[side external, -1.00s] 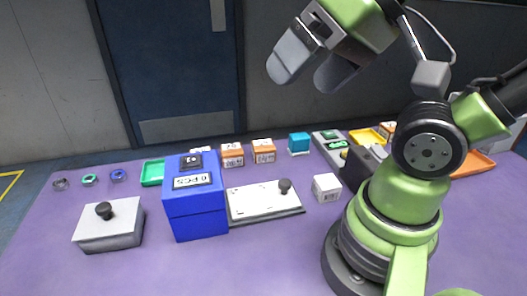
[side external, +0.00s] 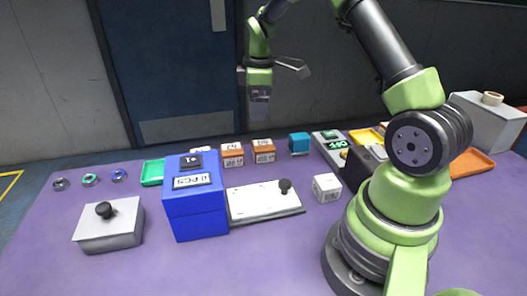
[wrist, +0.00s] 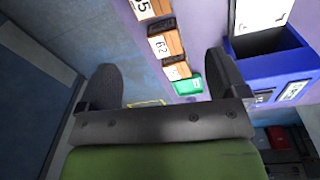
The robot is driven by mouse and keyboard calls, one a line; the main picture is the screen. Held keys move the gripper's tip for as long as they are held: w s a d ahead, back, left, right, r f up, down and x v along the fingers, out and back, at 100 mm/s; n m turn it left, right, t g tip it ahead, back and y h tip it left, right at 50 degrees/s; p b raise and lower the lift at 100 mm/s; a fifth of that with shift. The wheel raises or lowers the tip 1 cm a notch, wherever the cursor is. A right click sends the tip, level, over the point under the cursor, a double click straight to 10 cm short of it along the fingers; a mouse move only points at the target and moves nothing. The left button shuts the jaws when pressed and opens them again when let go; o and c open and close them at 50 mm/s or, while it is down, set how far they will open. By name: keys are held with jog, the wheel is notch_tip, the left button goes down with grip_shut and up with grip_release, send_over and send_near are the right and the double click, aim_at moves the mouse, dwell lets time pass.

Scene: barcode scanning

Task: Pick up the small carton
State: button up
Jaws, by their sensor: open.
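Several small cartons stand on the purple table; I cannot tell which one the task means. In the side view, two orange-and-white cartons (side external: 232,155) (side external: 264,151) stand in the back row, and a white carton (side external: 327,187) stands apart nearer the arm. My gripper (side external: 259,110) points down, empty, high above the back row. In the wrist view, my gripper (wrist: 166,75) has its two dark fingers wide apart. Numbered cartons (wrist: 165,44) lie beyond and between the fingers, well away from them.
A grey lidded box (side external: 110,228), a green tray (side external: 152,172), several small rings and a teal cube (side external: 299,143) are also on the table. The front is clear.

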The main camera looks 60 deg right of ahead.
jog(key=n, duration=0.1)
send_over(264, 145)
jog(key=shift+g, duration=0.4)
notch_tip(264, 145, down, 5)
jog(key=shift+f, duration=0.15)
notch_tip(264, 145, down, 4)
jog(key=shift+r, duration=0.2)
notch_tip(264, 145, down, 6)
jog(key=c, duration=1.1)
jog(key=shift+r, duration=0.1)
